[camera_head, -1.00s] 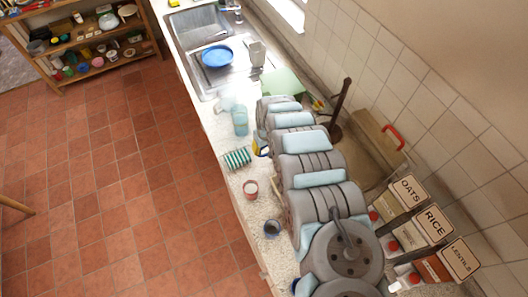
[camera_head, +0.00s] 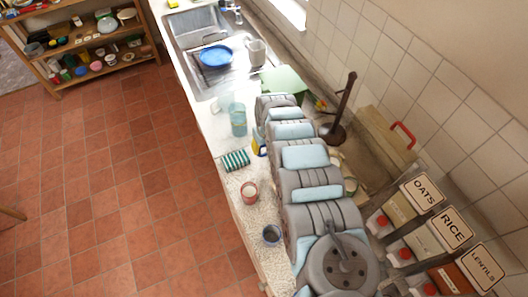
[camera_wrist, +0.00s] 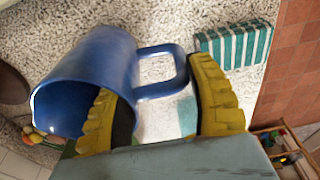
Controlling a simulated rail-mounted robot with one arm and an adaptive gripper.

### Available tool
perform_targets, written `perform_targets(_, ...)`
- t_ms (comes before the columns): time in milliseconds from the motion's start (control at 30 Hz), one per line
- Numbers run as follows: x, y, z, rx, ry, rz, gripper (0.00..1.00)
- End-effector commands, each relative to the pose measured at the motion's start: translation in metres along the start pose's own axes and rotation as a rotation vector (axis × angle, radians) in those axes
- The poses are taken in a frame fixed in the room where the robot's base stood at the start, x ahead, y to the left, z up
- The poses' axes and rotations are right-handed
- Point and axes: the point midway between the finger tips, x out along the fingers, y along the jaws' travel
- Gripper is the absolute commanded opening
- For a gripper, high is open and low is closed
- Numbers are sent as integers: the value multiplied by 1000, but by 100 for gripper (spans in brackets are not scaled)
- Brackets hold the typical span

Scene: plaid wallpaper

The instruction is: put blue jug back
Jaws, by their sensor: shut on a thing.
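The blue jug (camera_wrist: 95,70) fills the left of the wrist view, with its open mouth towards the lower left and its handle (camera_wrist: 182,72) on the right. My gripper (camera_wrist: 155,88) has two yellow fingers. One lies at the jug's mouth and overlaps its rim; the other is beyond the handle. The jug's wall and handle side are between them, and the gripper is shut on the jug. The exact contact is hidden. In the head view my arm covers much of the counter, and only a small yellow and blue bit shows at my gripper (camera_head: 259,146).
The striped green sponge (camera_head: 236,160) lies on the counter (camera_head: 222,140), with a red cup (camera_head: 249,192) and a dark cup (camera_head: 271,235) nearer. A teal glass (camera_head: 238,120) stands farther off. The sink (camera_head: 195,28), blue bowl (camera_head: 216,55) and wooden shelf (camera_head: 95,52) are beyond.

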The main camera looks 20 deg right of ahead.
Motion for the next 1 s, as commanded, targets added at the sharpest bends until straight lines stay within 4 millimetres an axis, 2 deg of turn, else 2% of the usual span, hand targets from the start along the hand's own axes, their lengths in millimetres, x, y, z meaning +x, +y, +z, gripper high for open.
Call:
perform_targets(33, 12, 1, 2, 1, 0, 0, 17)
perform_targets(100, 18, 2, 3, 2, 0, 1, 17)
perform_targets(567, 21, 2, 4, 2, 0, 1, 17)
perform_targets(600, 22, 2, 4, 2, 0, 1, 60)
perform_targets(667, 21, 2, 4, 2, 0, 1, 77)
perform_targets(700, 21, 2, 4, 2, 0, 1, 82)
perform_targets(1000, 20, 2, 4, 3, 0, 1, 82)
